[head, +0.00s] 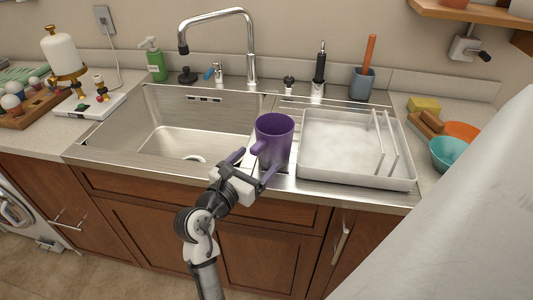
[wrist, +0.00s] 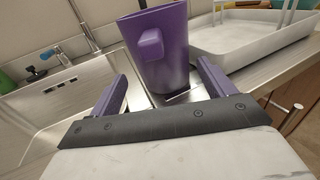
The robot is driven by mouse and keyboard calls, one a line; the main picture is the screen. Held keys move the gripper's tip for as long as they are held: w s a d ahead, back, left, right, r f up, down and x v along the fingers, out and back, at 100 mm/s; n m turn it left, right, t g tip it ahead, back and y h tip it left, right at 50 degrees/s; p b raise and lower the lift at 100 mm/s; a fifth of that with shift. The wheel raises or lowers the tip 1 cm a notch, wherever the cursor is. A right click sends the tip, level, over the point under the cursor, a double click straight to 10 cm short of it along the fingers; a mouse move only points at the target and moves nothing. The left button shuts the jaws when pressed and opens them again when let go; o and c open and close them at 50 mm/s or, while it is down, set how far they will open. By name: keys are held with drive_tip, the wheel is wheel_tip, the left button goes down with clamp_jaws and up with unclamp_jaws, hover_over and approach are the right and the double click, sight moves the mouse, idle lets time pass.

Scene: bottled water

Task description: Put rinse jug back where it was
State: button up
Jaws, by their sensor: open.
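The rinse jug is a purple jug (head: 275,142) standing upright on the steel strip between the sink basin and the white tray. Its handle points toward my gripper. It also shows in the wrist view (wrist: 163,62), just beyond the fingers. My gripper (head: 254,168) is open in front of the jug, with its purple fingers (wrist: 162,88) spread to either side of the near side of the jug. The fingers look apart from the jug in the wrist view. Whether anything touches it in the head view is hard to tell.
The empty sink basin (head: 165,140) lies left of the jug and the white drying tray (head: 325,178) close on its right. The chrome faucet (head: 252,55) stands behind. A grey cup with an orange handle (head: 362,84) and a teal bowl (head: 450,155) are at the right.

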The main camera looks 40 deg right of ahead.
drive_tip(key=shift+v, duration=2.15)
